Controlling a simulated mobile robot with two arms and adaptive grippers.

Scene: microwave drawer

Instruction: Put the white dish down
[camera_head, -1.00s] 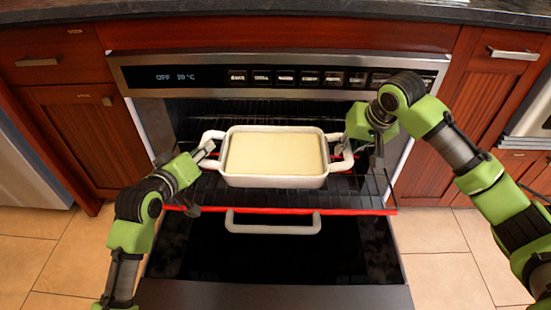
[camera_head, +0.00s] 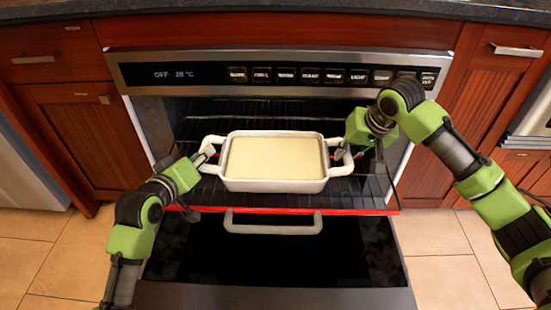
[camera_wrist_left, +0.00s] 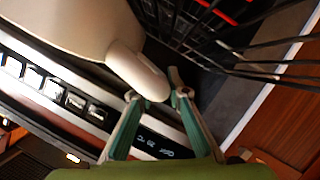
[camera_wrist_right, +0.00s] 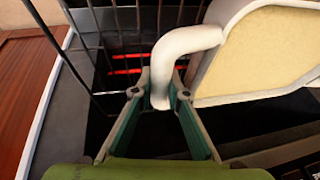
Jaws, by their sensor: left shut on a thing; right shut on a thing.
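The white dish (camera_head: 274,186) is rectangular with a loop handle at each end and a pale yellow filling. In the head view it is level, over or on the dark wire rack (camera_head: 352,196) pulled out of the oven; I cannot tell whether it touches the rack. My left gripper (camera_head: 207,155) is shut on its left handle, which also shows in the left wrist view (camera_wrist_left: 138,72). My right gripper (camera_head: 337,153) is shut on its right handle, seen in the right wrist view (camera_wrist_right: 172,62).
The oven's control panel (camera_head: 205,75) is above and behind the dish. The rack has a red front edge (camera_head: 365,212). The open oven door (camera_head: 270,255) with its white handle (camera_head: 272,224) lies below. Wooden cabinets (camera_head: 70,130) stand at both sides.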

